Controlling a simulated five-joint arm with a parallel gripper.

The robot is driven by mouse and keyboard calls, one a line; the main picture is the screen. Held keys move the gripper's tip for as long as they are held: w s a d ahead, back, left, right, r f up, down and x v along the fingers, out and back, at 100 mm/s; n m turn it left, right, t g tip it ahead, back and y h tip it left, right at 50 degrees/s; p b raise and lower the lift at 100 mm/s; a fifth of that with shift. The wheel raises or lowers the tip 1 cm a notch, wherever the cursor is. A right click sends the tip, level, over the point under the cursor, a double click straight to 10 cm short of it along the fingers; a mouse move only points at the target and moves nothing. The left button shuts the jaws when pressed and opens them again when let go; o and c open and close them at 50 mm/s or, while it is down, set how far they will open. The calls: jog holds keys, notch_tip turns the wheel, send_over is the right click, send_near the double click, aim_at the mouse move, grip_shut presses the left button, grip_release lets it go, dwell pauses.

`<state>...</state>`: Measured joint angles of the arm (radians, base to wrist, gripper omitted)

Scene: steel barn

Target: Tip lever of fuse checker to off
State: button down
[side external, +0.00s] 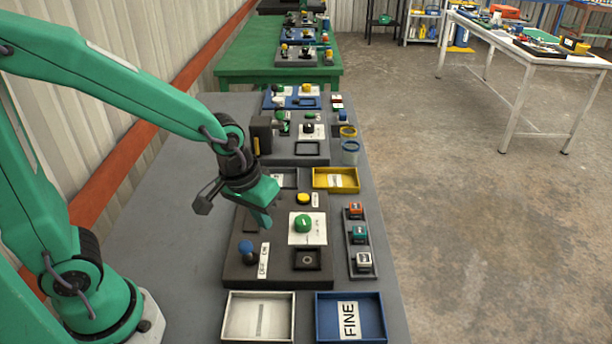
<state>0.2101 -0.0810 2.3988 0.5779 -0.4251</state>
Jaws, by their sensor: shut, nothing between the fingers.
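My gripper (264,219) is shut and empty. It points down above the left part of a dark panel (277,275). The panel carries a green dome (303,223) on a white plate, a small yellow knob (303,198), a square black socket (307,259) and a blue ball (246,247) beside a dark round base. A white label (264,260) stands right of the ball. The blue ball may be the lever's knob; which unit is the fuse checker I cannot read. The gripper is up-picture of the ball and apart from it. It hides part of the panel.
A white tray (228,318) and a blue tray (377,305) marked FINE sit at the near edge. A yellow tray (353,178) lies behind. A rack with several small blocks (357,234) stands right. More panels lie farther back. The grey bench (190,190) is clear at left.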

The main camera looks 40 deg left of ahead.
jog(key=s+d+r, duration=0.3)
jog(key=s+r, duration=0.2)
jog(key=shift+s+d+r, duration=0.15)
jog(key=shift+s, duration=0.1)
dwell(0.3)
jog(key=s+a+r+m+t, duration=0.2)
jog(key=s+a+r, duration=0.1)
jog(key=a+r, duration=0.4)
jog(key=shift+s+a+t+y, duration=0.2)
jog(key=shift+a+t+y, duration=0.15)
jog(key=shift+a, duration=1.15)
